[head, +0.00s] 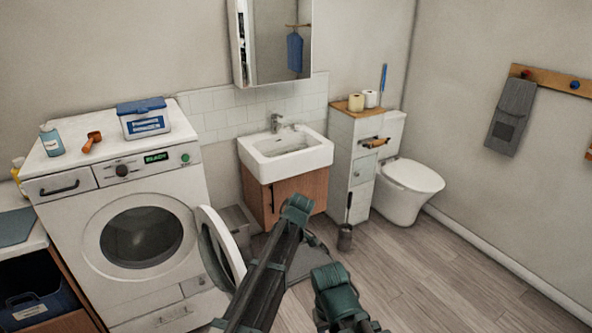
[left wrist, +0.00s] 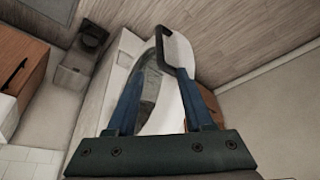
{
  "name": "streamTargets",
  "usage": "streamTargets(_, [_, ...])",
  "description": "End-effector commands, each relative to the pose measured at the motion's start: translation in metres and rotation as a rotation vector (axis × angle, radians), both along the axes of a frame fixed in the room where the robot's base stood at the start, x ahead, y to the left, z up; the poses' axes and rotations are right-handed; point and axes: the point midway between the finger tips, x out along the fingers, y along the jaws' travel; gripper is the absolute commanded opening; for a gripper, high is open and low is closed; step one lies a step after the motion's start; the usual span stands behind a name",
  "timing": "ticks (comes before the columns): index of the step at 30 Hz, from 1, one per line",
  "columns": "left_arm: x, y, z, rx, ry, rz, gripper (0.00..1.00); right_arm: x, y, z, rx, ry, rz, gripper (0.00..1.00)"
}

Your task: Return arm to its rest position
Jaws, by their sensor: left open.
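My left gripper (left wrist: 160,72) shows in the left wrist view with its two blue fingers apart and nothing gripped. Beyond and between the fingers is the white, rounded washing machine door (left wrist: 165,110) with a dark handle. I cannot tell the exact gap between fingers and door. In the head view the door (head: 222,250) stands swung open from the washing machine (head: 150,240). My arm links come up from the bottom centre, with green joints in front of the sink area. The left gripper's tips are not clear there. My right gripper's jaws do not show.
The sink (head: 287,155) on its wooden cabinet (head: 290,195), a narrow white cabinet (head: 350,180) and the toilet (head: 410,190) line the wall. The wooden floor at right (head: 440,265) is clear.

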Motion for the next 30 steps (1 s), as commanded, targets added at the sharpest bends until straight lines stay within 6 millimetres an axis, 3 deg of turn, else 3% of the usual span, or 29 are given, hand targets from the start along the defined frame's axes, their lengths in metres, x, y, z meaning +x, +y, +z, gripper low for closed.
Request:
streamTargets(5, [-0.036,0.017,-0.004,-0.045,0.077,-0.183,0.52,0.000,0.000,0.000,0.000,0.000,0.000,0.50])
streamTargets(9, [-0.081,0.033,-0.010,-0.115,0.169,-0.477,0.52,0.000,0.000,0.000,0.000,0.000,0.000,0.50])
streamTargets(15, [-0.132,0.045,-0.014,-0.188,0.241,-0.875,0.52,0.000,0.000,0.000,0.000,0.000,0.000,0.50])
streamTargets(29, [-0.197,0.052,-0.016,-0.231,0.258,-1.402,0.52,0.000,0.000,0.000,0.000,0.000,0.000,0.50])
streamTargets(30, [-0.197,0.043,-0.016,-0.228,0.271,-1.431,0.52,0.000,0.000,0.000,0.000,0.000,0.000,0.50])
